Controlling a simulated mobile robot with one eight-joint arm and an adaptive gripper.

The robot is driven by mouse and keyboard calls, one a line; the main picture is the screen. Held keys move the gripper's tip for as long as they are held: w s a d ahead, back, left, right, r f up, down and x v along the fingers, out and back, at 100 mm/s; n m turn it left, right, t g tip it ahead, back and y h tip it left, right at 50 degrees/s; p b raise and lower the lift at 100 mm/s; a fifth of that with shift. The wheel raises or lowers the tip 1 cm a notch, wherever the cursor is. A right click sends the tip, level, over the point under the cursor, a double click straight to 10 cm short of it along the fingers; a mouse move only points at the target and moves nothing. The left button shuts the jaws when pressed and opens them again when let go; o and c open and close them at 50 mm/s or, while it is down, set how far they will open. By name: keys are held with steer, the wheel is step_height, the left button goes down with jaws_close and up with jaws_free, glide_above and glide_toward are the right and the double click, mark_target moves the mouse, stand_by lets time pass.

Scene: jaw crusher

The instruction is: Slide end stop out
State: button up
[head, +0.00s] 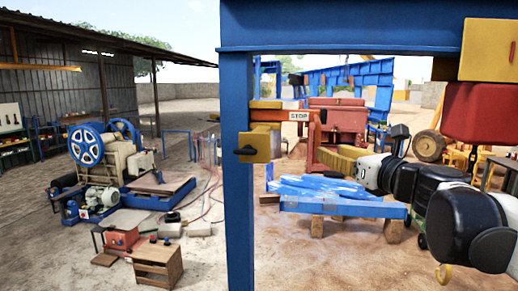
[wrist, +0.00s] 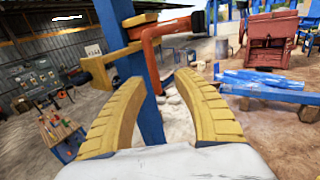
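The end stop looks to be the orange bar marked STOP (head: 292,115), held in a yellow bracket on a blue post (head: 238,170). In the wrist view the orange bar (wrist: 170,30) runs right to a black end, and an orange arm (wrist: 152,75) hangs down from it. The yellow bracket (wrist: 98,72) crosses the blue post there. My gripper (head: 328,155) is right of and below the bar in the head view. In the wrist view its yellow fingers (wrist: 162,77) are spread, with nothing held between them. The hanging arm appears between and beyond the fingertips, apart from them.
A yellow block with a black knob (head: 255,148) sits on the post below the bar. A blue beam (head: 340,28) crosses overhead. A blue low stand (head: 345,207) lies beyond my gripper. A jaw crusher with blue flywheels (head: 88,146) stands at left.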

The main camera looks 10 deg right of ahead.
steer(key=v, duration=0.7)
steer(key=shift+s, duration=0.2)
steer(key=s+a+f+n+g+b, duration=0.2)
steer(key=a+f+n+b, duration=0.3)
steer(key=f, duration=0.7)
steer(key=s+a+f+n+g+b, duration=0.2)
steer(key=f+n+b, duration=0.3)
steer(key=f+b, duration=0.5)
steer(key=s+a+f+n+g+b, duration=0.2)
steer(key=a+f+n+b, duration=0.25)
steer(key=f, duration=0.95)
steer(key=s+d+f+n+g+h+b, duration=0.1)
steer(key=s+f+n+b, duration=0.4)
steer(key=f, duration=1.2)
steer(key=s+d+f+n+g+h+b, duration=0.1)
steer(key=s+f+n+g+h+b, duration=0.2)
steer(key=f+n+b, duration=1)
step_height(320, 180, down, 6)
steer(key=s+h+b, duration=0.1)
steer(key=s+b, duration=0.1)
steer(key=shift+r+b, duration=0.2)
steer(key=shift+b, duration=0.15)
steer(key=shift+s+d, duration=0.1)
steer(key=shift+s, duration=0.05)
